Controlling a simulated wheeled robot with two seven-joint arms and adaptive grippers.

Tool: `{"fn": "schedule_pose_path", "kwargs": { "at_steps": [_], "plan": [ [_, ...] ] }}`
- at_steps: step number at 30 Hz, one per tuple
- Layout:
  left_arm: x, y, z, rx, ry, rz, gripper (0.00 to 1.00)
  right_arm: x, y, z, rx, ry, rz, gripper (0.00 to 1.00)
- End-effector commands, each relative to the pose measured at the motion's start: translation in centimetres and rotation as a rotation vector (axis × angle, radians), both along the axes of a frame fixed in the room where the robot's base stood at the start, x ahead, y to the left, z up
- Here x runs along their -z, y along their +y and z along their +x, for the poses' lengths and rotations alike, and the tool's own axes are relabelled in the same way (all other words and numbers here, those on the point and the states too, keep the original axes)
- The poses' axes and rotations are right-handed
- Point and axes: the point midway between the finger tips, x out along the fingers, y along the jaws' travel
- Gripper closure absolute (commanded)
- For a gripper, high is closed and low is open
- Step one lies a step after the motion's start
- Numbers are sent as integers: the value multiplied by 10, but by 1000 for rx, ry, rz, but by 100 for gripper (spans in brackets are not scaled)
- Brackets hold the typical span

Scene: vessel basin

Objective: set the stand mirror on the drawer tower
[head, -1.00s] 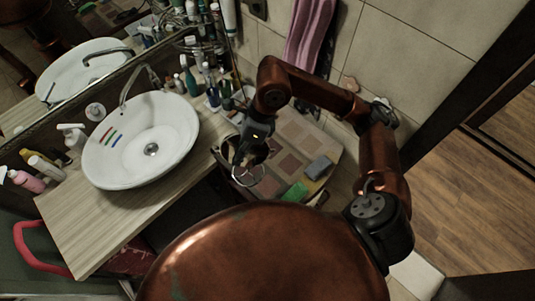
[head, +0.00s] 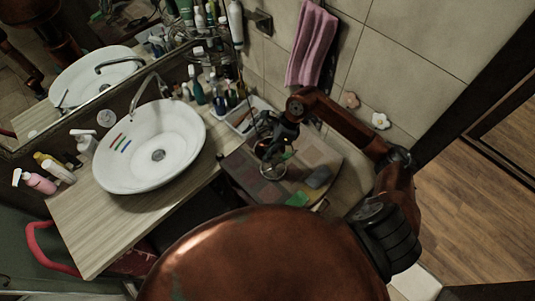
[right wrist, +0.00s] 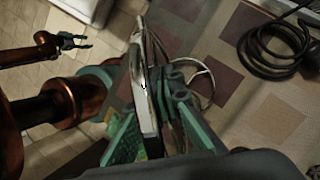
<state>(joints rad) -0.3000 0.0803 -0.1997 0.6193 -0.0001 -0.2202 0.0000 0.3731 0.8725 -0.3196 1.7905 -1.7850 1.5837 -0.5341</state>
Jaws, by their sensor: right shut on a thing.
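The stand mirror (head: 272,171), a round piece with a thin metal rim, is in my right gripper (head: 276,150). In the right wrist view the mirror (right wrist: 148,88) is seen nearly edge-on between the green finger pads of the right gripper (right wrist: 160,100), which is shut on it. The mirror is over the checkered top of the drawer tower (head: 325,153), right of the basin; I cannot tell whether it touches. The tower top also fills much of the right wrist view (right wrist: 205,20). My left gripper (right wrist: 76,42) shows small there, its fingers apart and empty.
A green sponge (head: 298,195) and a grey block (head: 320,177) lie at the tower's front edge. A black cable coil (right wrist: 275,50) lies near its back. The white basin (head: 150,145) is left; a pink towel (head: 313,45) hangs above.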

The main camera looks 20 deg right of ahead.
Motion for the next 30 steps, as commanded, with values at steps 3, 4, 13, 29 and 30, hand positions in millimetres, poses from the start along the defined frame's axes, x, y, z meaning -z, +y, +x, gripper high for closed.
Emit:
{"fn": "schedule_pose_path", "kwargs": {
  "at_steps": [3,4,13,29,30],
  "plan": [
    [-8,0,0,0,0,0,60,7,0,1,1,-3,2,100],
    [-7,0,0,0,0,0,60,8,0,1,1,-4,1,100],
    [-4,0,0,0,0,0,60,12,0,1,0,-5,0,100],
    [-4,0,0,0,-1,0,60,12,0,1,0,-3,-1,75],
    [-5,-1,1,0,-1,-1,60,11,0,1,0,-3,-1,75]
  ]
}}
